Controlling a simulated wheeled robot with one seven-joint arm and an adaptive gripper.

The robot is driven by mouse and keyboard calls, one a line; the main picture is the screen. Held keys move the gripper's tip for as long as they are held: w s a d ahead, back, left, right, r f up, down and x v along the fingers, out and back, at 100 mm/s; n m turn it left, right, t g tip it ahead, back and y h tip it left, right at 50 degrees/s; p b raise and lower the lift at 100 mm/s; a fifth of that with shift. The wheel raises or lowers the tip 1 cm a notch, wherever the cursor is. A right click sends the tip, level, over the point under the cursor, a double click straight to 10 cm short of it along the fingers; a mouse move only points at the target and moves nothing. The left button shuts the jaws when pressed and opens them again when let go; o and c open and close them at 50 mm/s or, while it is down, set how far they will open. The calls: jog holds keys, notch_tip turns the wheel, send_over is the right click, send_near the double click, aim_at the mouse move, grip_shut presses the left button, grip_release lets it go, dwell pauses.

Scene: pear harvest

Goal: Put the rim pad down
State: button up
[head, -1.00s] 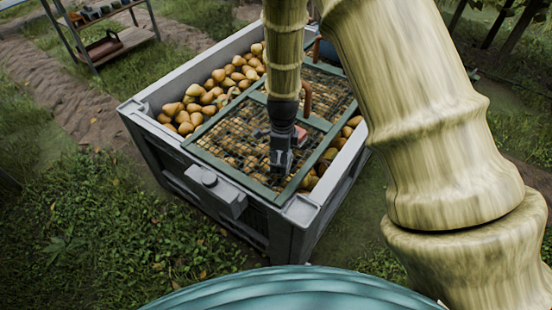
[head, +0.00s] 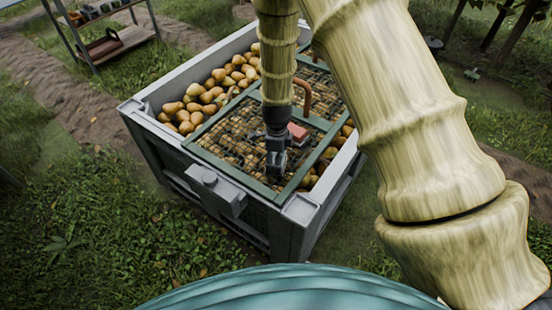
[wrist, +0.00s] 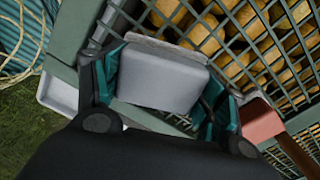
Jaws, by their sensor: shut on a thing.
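The rim pad (wrist: 162,76) is a pale grey block with rounded edges, held between the two fingers of my gripper (wrist: 165,90) in the wrist view. In the head view my gripper (head: 277,160) points down over the green-framed mesh lid (head: 190,143) on the pear bin, near its front edge. The pad is hard to make out there. In the wrist view the pad is seen against the lid's frame and mesh (wrist: 225,45); I cannot tell whether it touches them.
The grey bin (head: 130,106) holds many pears (head: 205,95). A grey fitting (head: 222,190) is on its front wall. A red block (head: 298,131) and a brown curved handle (head: 304,90) are on the lid, close to my gripper. A shelf rack (head: 115,50) stands at the back left.

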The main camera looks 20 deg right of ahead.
jog(key=shift+f, duration=0.15)
jog(key=o, duration=1.1)
jog(key=shift+c, duration=0.2)
notch_tip(320, 180, up, 12)
